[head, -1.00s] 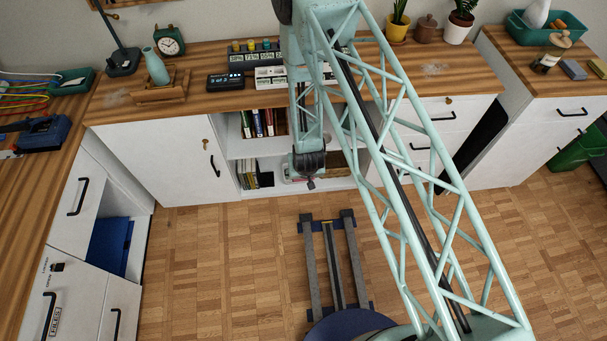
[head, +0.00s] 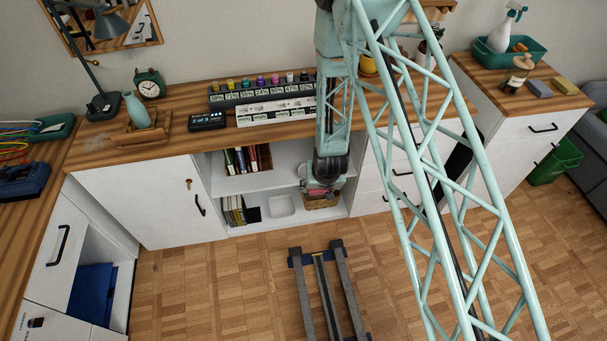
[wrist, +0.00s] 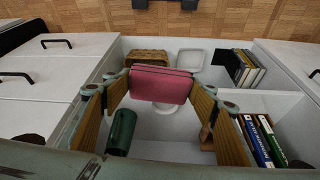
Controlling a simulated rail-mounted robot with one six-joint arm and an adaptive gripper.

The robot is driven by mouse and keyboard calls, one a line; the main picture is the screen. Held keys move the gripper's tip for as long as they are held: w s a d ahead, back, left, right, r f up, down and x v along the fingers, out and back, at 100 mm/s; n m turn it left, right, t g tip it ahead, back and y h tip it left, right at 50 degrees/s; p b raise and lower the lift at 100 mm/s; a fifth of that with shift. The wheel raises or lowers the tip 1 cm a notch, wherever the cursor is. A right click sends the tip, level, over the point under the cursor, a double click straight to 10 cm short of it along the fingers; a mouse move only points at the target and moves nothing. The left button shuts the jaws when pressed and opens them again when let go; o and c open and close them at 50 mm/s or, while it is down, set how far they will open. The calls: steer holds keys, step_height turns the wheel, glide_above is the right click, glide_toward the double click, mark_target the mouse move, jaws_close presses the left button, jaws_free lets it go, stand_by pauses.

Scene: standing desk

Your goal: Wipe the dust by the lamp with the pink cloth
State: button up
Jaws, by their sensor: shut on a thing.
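The pink cloth (wrist: 162,84) is a folded pad between the fingertips of my gripper (wrist: 160,92) in the wrist view. My gripper is shut on it, in front of the open shelves. In the head view my gripper (head: 322,186) hangs before the right part of the shelves; the cloth is hard to make out there. The lamp (head: 103,105) stands at the desk's back left. A pale, faint dust patch (head: 96,143) lies on the wood in front of the lamp, left of a wooden stand. My gripper is well right of it and below the desk top.
The wooden stand with a teal vase (head: 137,110), a green clock (head: 149,84) and a black device (head: 207,121) are near the dust. A basket (wrist: 148,57), white dish (wrist: 188,58), green cylinder (wrist: 122,132) and books (wrist: 262,140) are in the shelves.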

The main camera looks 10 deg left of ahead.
steer(key=d+r+m, duration=0.1)
steer(key=d+r, duration=0.6)
steer(key=d, duration=0.3)
steer(key=d+r+m+h, duration=0.1)
steer(key=d+r, duration=0.6)
steer(key=d, duration=0.3)
steer(key=d+r+m, duration=0.1)
steer(key=d+r, duration=0.7)
steer(key=d, duration=0.3)
steer(key=shift+w, duration=0.15)
steer(key=shift+a, duration=0.15)
